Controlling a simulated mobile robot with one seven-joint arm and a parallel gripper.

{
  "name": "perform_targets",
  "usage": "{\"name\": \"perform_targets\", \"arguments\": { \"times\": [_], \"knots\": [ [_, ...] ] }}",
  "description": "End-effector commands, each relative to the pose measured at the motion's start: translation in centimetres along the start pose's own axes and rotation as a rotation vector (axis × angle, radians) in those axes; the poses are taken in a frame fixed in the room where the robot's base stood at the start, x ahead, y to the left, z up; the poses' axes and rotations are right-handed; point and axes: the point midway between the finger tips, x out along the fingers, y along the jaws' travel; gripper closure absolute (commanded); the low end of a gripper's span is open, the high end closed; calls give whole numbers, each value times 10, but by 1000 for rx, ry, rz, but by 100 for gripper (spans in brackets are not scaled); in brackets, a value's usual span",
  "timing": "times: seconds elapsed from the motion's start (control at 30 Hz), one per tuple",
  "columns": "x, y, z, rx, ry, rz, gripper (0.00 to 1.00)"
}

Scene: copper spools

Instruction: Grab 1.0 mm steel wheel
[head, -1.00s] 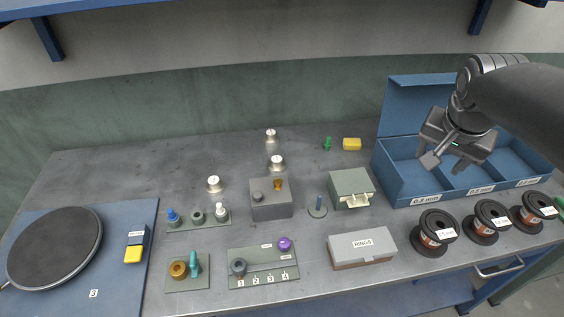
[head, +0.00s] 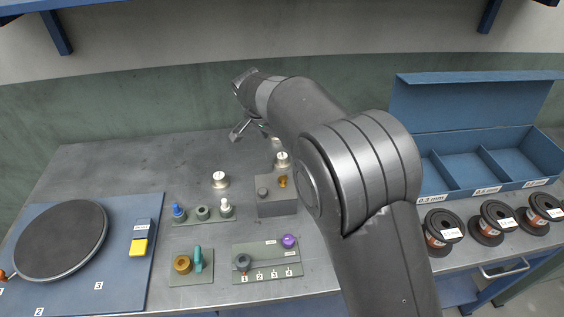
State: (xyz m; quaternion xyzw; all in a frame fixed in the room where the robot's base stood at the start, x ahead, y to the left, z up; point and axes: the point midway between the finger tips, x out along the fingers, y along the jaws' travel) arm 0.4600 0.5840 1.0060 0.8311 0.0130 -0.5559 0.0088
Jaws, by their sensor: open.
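Three dark wire spools with copper-coloured windings and white labels stand in a row at the right: a left one (head: 441,231), a middle one (head: 492,222) and a right one (head: 540,213). Their labels are too small to read surely, and I cannot tell which thing is the 1.0 mm steel wheel. My gripper (head: 250,132) is open and empty above the back of the bench, left of the silver weights and far from the spools. My arm partly hides it.
Silver weights (head: 220,180) stand near a grey block (head: 275,203). An open blue box (head: 480,187) with labelled compartments stands at the right. A blue mat (head: 120,285) with a dark disc (head: 62,240) lies at the left. A shelf (head: 270,8) overhangs above. The back-left bench is clear.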

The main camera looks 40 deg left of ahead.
Motion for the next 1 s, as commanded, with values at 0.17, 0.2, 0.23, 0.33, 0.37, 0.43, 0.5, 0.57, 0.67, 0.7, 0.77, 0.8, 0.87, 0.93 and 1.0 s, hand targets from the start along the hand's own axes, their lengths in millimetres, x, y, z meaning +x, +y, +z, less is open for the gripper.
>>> {"name": "perform_targets", "arguments": {
  "times": [0.17,0.2,0.23,0.33,0.37,0.43,0.5,0.57,0.67,0.7,0.77,0.8,0.87,0.93,1.0],
  "knots": [
    [15,-3,2,1,1,2,43],
    [20,-3,2,1,1,2,43],
    [25,-3,2,1,0,3,43],
    [42,-3,2,0,0,2,43],
    [46,-3,2,0,0,3,43],
    [54,-3,2,0,1,2,43],
    [59,-3,2,0,1,1,43],
    [63,-3,2,0,1,1,43],
    [74,-3,2,0,0,3,43],
    [80,-4,2,0,0,3,43],
    [90,-4,3,1,0,3,43],
    [96,-5,3,0,-1,3,43],
    [104,-5,2,0,0,2,43],
    [109,-5,2,1,1,0,43],
    [110,-5,2,0,1,-1,43]
  ]
}}
